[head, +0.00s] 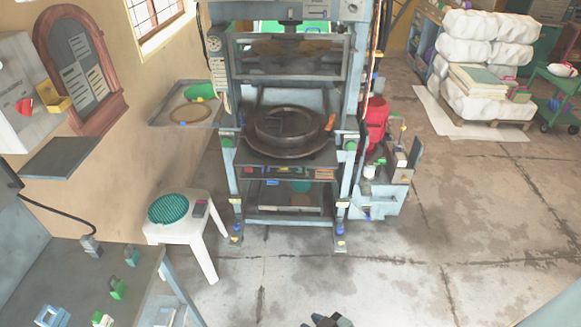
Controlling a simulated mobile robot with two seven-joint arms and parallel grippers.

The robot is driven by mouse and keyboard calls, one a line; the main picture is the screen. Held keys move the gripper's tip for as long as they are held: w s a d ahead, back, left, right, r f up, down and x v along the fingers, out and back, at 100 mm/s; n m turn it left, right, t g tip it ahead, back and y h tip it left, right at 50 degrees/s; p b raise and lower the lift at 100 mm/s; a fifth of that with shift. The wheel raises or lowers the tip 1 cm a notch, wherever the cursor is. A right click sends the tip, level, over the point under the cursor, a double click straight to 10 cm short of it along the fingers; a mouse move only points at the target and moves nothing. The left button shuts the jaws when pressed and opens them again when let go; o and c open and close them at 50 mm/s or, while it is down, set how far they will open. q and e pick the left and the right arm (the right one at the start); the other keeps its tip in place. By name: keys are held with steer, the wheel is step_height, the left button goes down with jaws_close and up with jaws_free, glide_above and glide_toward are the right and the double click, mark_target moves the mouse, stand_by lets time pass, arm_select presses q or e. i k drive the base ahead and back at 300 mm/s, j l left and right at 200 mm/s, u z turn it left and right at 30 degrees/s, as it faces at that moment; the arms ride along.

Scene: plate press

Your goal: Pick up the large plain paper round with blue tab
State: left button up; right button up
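Small blue, red and yellow pieces show along the press's lower shelf, too small to tell apart.
The press (290,70) stands at the centre with a dark round mould (287,130). A white stool (190,228) with a green round pad (168,208) stands left of it. A grey bench (75,275) fills the lower left.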

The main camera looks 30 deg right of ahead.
mark_target(194, 113)
steer(key=u, duration=0.5)
steer(key=i+l+u, duration=0.15)
steer(key=l+u, duration=0.15)
steer(key=i+l+u, duration=0.1)
steer(key=l+u, duration=0.45)
steer(key=i+l, duration=0.05)
steer(key=l, duration=0.05)
